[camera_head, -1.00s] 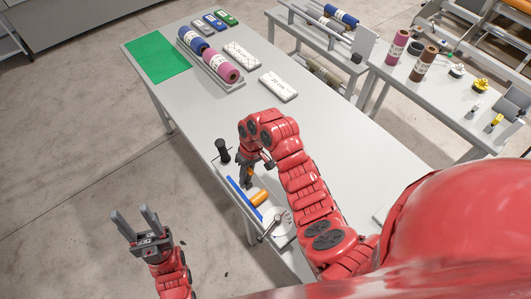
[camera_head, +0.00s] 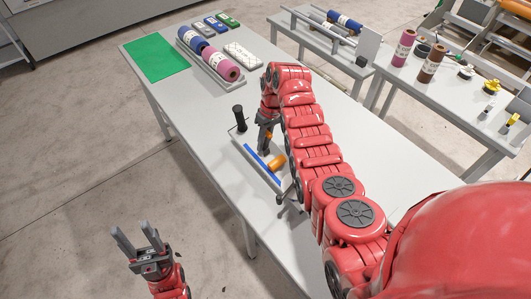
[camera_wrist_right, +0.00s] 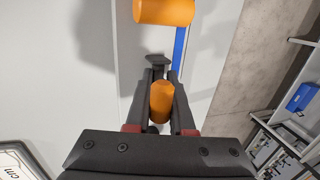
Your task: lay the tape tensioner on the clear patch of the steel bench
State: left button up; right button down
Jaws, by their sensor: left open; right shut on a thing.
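The tape tensioner (camera_head: 250,157) seems to be the pale plate with a blue strip, an orange cylinder and a black post. It is over the left long edge of the steel bench (camera_head: 185,110). My right gripper (camera_head: 266,128) is shut on it. In the right wrist view an orange grip (camera_wrist_right: 162,100) sits between the fingers, and a second orange cylinder (camera_wrist_right: 165,10) and the blue strip show beyond. I cannot tell whether the tensioner touches the bench. My left gripper (camera_head: 139,240) is open and empty, left of the bench above the floor.
The bench's far end holds a green mat (camera_head: 155,58), a tray of blue and pink rolls (camera_head: 220,66), a white box (camera_head: 243,54) and several small coloured boxes. Bare surface lies left of my right arm. Side tables (camera_head: 450,95) with rolls stand right.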

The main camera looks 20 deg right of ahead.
aim_at(265, 146)
jog(key=shift+w+d+f, duration=0.2)
jog(key=shift+w+d, duration=0.05)
jog(key=shift+w, duration=0.1)
jog(key=shift+w+d+r+b, duration=0.1)
jog(key=shift+w+d+b, duration=0.1)
jog(key=shift+b, duration=0.2)
jog(key=shift+s+f+p, duration=0.1)
jog(key=shift+f+p, duration=0.2)
jog(key=shift+f, duration=0.25)
notch_tip(265, 146, down, 2)
jog(key=shift+f+b, duration=0.15)
jog(key=shift+b, duration=0.6)
jog(key=c, duration=0.8)
grip_release()
